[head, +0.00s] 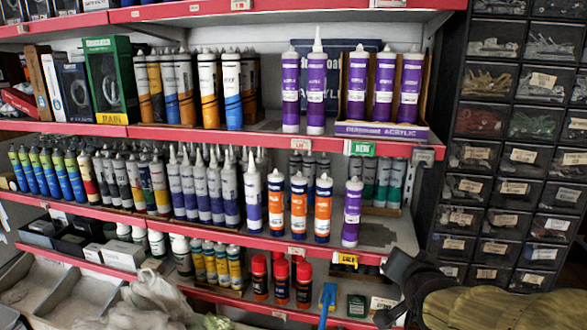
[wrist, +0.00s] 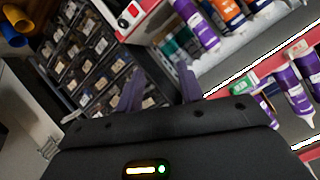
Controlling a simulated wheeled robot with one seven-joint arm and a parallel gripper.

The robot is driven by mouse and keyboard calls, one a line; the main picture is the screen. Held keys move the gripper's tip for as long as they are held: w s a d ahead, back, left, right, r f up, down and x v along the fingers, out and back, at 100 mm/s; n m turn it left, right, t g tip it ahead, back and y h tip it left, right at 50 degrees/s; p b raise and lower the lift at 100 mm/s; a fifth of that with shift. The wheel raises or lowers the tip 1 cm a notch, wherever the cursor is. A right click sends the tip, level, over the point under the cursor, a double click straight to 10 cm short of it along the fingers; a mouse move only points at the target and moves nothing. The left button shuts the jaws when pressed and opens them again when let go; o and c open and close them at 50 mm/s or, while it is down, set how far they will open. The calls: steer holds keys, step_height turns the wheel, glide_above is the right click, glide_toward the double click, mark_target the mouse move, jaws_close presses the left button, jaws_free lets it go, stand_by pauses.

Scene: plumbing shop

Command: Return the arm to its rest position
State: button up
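My gripper (wrist: 158,82) shows in the wrist view with its two dark fingers spread apart. Nothing is held between them. The fingers point toward the black drawer cabinet and the shelf's end, with open space around them. In the head view, a dark part of my arm (head: 405,280) shows at the lower right, in front of the lower shelf's end. The fingertips cannot be made out there. A purple tube (head: 352,212) stands upright at the right of the middle shelf. It stands beside several white, orange and blue tubes (head: 299,205).
Red-edged shelves (head: 230,130) hold many cartridges. Purple tubes stand in a display box (head: 380,130) on the upper shelf. A black drawer cabinet (head: 510,150) stands on the right. Red-capped cans (head: 281,280) and a blue-handled item (head: 326,302) are low down.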

steer(key=s+a+f+n+g+y, duration=0.1)
steer(key=s+a+f+n+g, duration=0.3)
steer(key=f, duration=0.5)
steer(key=s+a+f+n+g+y, duration=0.1)
steer(key=s+a+f+n+g, duration=0.3)
steer(key=f, duration=0.5)
steer(key=s+g, duration=0.2)
steer(key=s, duration=0.1)
steer(key=shift+s+a+f+y, duration=0.3)
steer(key=shift+a+f, duration=0.05)
steer(key=shift+f, duration=0.05)
